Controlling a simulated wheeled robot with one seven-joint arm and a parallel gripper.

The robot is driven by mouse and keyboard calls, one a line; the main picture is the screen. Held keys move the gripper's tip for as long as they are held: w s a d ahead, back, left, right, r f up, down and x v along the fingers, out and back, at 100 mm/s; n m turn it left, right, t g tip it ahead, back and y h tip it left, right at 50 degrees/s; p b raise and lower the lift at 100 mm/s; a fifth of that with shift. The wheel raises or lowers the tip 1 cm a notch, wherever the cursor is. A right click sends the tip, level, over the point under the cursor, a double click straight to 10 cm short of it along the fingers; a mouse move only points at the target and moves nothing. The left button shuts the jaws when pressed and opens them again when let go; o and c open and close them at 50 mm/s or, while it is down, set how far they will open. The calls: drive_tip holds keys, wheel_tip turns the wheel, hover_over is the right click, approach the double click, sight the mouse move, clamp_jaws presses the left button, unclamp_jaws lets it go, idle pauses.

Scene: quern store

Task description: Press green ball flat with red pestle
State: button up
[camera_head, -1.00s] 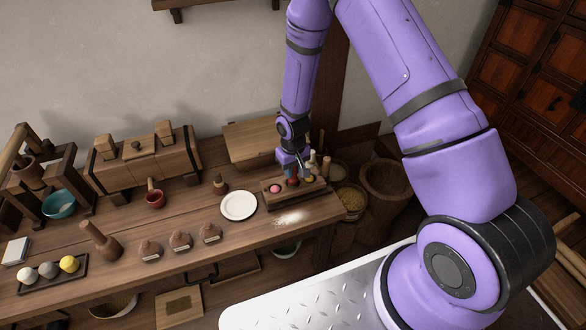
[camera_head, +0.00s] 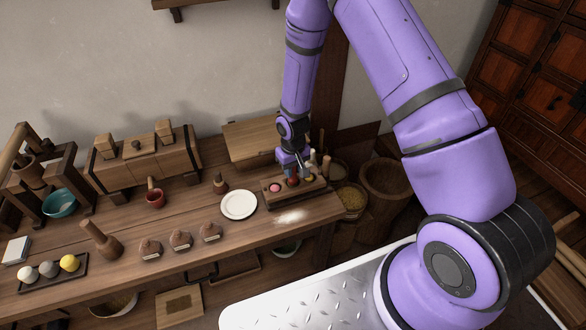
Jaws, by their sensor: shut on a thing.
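My gripper (camera_head: 293,163) is shut on the red pestle (camera_head: 292,180), which it holds upright over the wooden block tray (camera_head: 282,200) at the right end of the bench. The pestle's lower end is down at the middle of the tray. I cannot make out the green ball; the spot under the pestle is hidden. A pink ball (camera_head: 275,188) sits in the tray to the left of the pestle. Something small and yellow shows just to the right of it, partly covered.
Light wooden pestles stand behind the tray on the right. A white plate (camera_head: 239,205) lies to the left, with white powder (camera_head: 291,216) in front of the tray. Several small brown pots, a large pestle (camera_head: 102,240) and a dark tray of balls (camera_head: 48,278) fill the left bench.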

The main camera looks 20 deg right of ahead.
idle(0.3)
drive_tip(key=shift+r, duration=3.7)
